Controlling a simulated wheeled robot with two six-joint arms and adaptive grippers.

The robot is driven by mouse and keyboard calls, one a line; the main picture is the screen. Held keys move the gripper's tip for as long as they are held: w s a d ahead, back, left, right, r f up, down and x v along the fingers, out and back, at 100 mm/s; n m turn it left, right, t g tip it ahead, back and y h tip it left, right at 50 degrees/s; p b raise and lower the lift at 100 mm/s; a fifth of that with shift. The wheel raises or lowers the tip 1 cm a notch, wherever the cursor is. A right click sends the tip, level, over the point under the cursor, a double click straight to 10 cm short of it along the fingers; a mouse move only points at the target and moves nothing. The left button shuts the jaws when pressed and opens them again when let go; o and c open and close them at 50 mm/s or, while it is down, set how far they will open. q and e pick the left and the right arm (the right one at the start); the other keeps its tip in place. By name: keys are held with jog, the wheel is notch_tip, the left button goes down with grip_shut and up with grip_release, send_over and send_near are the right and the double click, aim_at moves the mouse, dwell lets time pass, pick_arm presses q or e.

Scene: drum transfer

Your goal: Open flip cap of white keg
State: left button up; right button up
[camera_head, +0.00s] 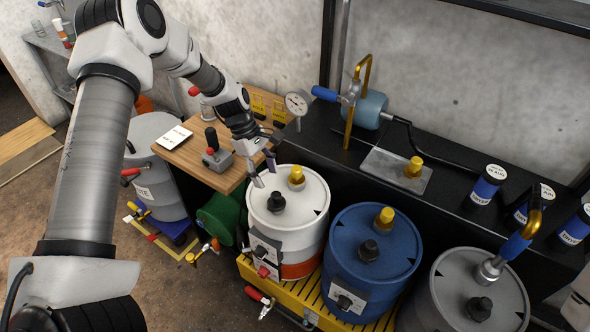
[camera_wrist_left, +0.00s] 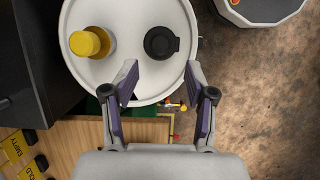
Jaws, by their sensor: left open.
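The white keg (camera_head: 287,219) stands in the middle of the head view on a yellow slatted platform. Its lid carries a black flip cap (camera_head: 276,202) and a yellow cap (camera_head: 296,176). In the left wrist view the black cap (camera_wrist_left: 161,42) looks shut, and the yellow cap (camera_wrist_left: 89,42) is to its left. My left gripper (camera_head: 265,172) is open and empty at the keg's rim, above the lid. In the wrist view its fingertips (camera_wrist_left: 160,72) point toward the black cap, apart from it. My right gripper is not in view.
A blue drum (camera_head: 347,283) and a grey drum (camera_head: 450,296) stand to the right. A wooden table (camera_head: 222,178) with a control box lies left of the keg. A black bench (camera_head: 330,150) with a pump and gauge runs behind.

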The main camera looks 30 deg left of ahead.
aim_at(275, 194)
pick_arm(q)
jog(key=x, duration=0.7)
jog(key=shift+d+f, duration=0.2)
jog(key=shift+d, duration=0.1)
jog(key=shift+s, duration=0.1)
grip_shut()
